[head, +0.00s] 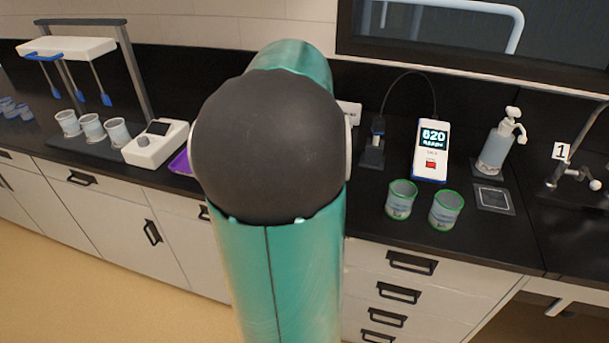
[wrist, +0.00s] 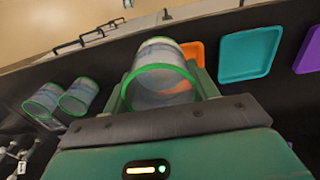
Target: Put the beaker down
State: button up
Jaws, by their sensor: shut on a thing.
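A clear beaker with a green rim (wrist: 160,82) is in my gripper (wrist: 164,90) in the wrist view. The fingers are shut on its two sides, and its open mouth faces the camera. An orange tray (wrist: 193,52) shows just behind and beside the beaker, mostly hidden by it. I cannot tell whether the beaker touches anything below it. In the head view my arm hides my gripper and the held beaker.
Two more green-rimmed beakers (head: 401,200) (head: 446,210) stand right of my arm, before a meter (head: 431,150). A teal tray (wrist: 249,52) and a purple tray (wrist: 309,52) lie beside the orange one. A pump bottle (head: 497,148) and stirrer stand (head: 75,48) stand farther off.

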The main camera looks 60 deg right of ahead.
jog(key=w+d+f, duration=0.1)
jog(key=d+f, duration=0.1)
jog(key=w+d+f, duration=0.1)
jog(key=d+f, duration=0.1)
jog(key=d, duration=0.1)
jog(key=w+d+f, duration=0.1)
jog(key=d+f, duration=0.1)
jog(key=f, duration=0.1)
jog(key=shift+w+d+f, duration=0.1)
jog(key=shift+w+d, duration=0.15)
jog(key=shift+d+f, duration=0.1)
jog(key=shift+f, duration=1.6)
jog(key=shift+f, duration=0.15)
jog(key=o, duration=1.1)
notch_tip(320, 180, up, 12)
jog(key=shift+r, duration=0.2)
jog(key=shift+w, duration=0.15)
